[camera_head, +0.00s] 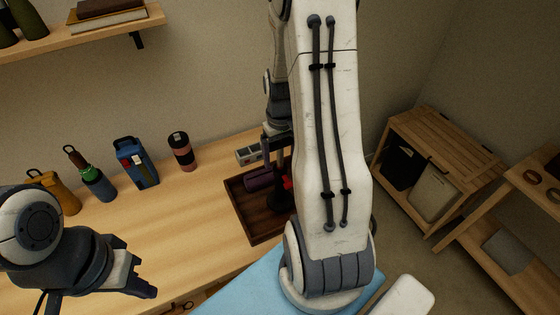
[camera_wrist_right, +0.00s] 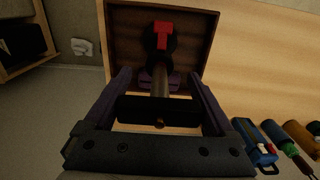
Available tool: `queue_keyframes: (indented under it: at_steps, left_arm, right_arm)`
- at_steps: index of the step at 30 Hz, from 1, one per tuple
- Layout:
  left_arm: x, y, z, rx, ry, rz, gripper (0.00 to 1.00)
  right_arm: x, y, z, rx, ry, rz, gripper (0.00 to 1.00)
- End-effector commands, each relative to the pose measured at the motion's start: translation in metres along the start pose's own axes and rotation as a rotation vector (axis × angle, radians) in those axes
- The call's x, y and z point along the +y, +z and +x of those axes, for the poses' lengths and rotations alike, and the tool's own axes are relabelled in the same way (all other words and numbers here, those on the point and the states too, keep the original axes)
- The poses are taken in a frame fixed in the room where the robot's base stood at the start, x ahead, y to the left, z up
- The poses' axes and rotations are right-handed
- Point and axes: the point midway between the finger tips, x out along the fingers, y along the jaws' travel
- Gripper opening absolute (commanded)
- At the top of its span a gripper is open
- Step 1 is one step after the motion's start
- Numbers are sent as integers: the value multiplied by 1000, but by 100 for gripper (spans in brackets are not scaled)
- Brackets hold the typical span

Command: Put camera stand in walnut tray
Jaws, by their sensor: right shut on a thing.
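The walnut tray (camera_head: 262,238) is a dark brown, square, shallow box on the wooden desk, partly hidden behind my right arm. The camera stand (camera_wrist_right: 159,86), with a dark round base and a grey pole, is upright over the tray floor. I cannot tell whether its base touches the floor. My right gripper (camera_wrist_right: 161,108) is shut on the stand's dark upper part. In the head view the stand (camera_head: 279,201) is partly hidden by my arm. A red piece (camera_wrist_right: 163,37) shows at the base. My left gripper (camera_head: 146,279) hangs empty at the lower left; its jaw opening is unclear.

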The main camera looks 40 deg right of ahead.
Motion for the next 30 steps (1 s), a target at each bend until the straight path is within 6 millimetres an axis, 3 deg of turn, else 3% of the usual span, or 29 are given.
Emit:
queue_keyframes:
  at_steps: [12, 23, 24, 25, 30]
  left_arm:
    - [1, -1, -14, 0, 0, 2, 0]
    - [1, -1, -11, 0, 0, 2, 0]
    - [1, -1, -11, 0, 0, 2, 0]
    - [1, -1, -12, 0, 0, 2, 0]
    - [1, -1, -12, 0, 0, 2, 0]
  right_arm:
    - [1, -3, 40, -2, -1, 3, 0]
    - [1, -4, 46, 0, 0, 3, 0]
    - [1, -3, 46, -1, 0, 3, 93]
    - [1, -3, 45, 0, 0, 3, 100]
    - [1, -3, 45, -1, 0, 3, 100]
